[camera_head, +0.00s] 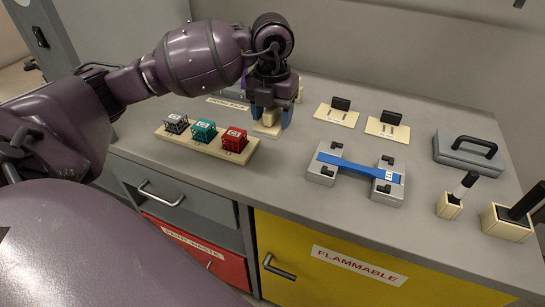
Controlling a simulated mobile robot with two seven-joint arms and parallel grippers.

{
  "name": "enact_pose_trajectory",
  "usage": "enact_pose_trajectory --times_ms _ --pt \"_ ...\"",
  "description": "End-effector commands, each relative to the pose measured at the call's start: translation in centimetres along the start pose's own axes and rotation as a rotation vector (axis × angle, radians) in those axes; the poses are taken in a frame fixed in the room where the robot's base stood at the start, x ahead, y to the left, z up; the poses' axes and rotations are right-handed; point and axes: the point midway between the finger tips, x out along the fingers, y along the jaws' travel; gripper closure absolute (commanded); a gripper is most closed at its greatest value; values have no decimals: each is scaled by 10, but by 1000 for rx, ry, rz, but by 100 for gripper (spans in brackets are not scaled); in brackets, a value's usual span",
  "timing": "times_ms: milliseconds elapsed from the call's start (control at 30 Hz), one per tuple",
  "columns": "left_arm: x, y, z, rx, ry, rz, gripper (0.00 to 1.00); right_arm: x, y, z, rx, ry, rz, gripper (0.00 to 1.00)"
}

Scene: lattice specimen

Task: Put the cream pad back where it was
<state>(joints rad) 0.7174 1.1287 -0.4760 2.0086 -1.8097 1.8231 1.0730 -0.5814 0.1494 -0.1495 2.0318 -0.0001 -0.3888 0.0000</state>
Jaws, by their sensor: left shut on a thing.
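My left gripper (270,120) is over the bench behind the rack of lattice cubes, pointing down. It is shut on a small cream block, which I take to be the cream pad (268,129). The fingers hide much of it, and I cannot tell whether its underside touches the bench. Two flat cream plates, each with a black upright grip, lie to the right: one plate (327,115) nearer the gripper and another plate (401,134) further right. My right gripper is not in view.
A wooden rack (208,147) holds a grey, a teal and a red lattice cube (234,139). A grey fixture with a blue bar (357,170) sits mid-bench. A grey block with a black handle (467,153), a brush in a holder (450,207) and a cream box (506,224) stand right.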

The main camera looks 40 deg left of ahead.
Motion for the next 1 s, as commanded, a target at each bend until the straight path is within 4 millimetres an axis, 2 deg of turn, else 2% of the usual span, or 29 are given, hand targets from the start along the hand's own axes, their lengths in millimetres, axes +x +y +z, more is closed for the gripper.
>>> enact_pose_trajectory --times_ms 33,100,300,567,900,1000 --pt "15 0 -1 0 6 0 73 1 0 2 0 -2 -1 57" --pt "30 0 -1 1 6 1 73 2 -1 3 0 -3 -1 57" --pt "62 0 0 0 3 0 73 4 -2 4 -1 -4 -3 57" --pt "76 0 0 1 1 1 73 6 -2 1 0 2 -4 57" --pt "125 0 0 0 4 1 73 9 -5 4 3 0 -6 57" --pt "129 0 0 1 1 1 73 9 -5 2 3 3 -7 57"
